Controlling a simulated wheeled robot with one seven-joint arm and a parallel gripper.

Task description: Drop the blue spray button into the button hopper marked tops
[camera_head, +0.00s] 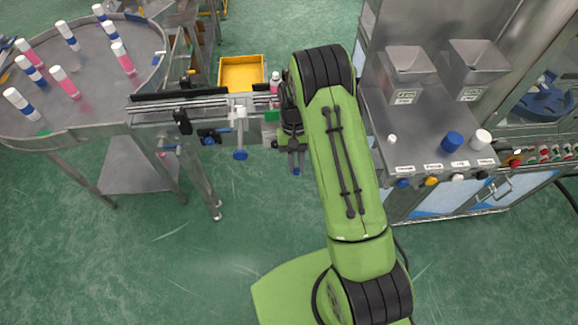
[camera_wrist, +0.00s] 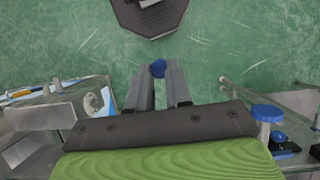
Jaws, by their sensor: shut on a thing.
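My gripper (camera_head: 296,160) hangs over the open floor between the conveyor and the steel counter, with its fingers pointing down. It is shut on the small blue spray button (camera_head: 296,171). In the wrist view the blue button (camera_wrist: 158,68) shows at the fingertips (camera_wrist: 160,78), with green floor behind it. Two grey steel hoppers stand at the back of the counter, a left hopper (camera_head: 408,68) and a right hopper (camera_head: 476,62). Each has a small white label, too small to read, so I cannot tell which is marked tops.
The steel counter (camera_head: 430,120) carries a small white piece (camera_head: 392,139), a blue cap (camera_head: 452,141) and a white cap (camera_head: 480,139) near its front edge. At left are a round table (camera_head: 95,100) with several bottles and a conveyor (camera_head: 180,108). A yellow bin (camera_head: 241,72) stands behind.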

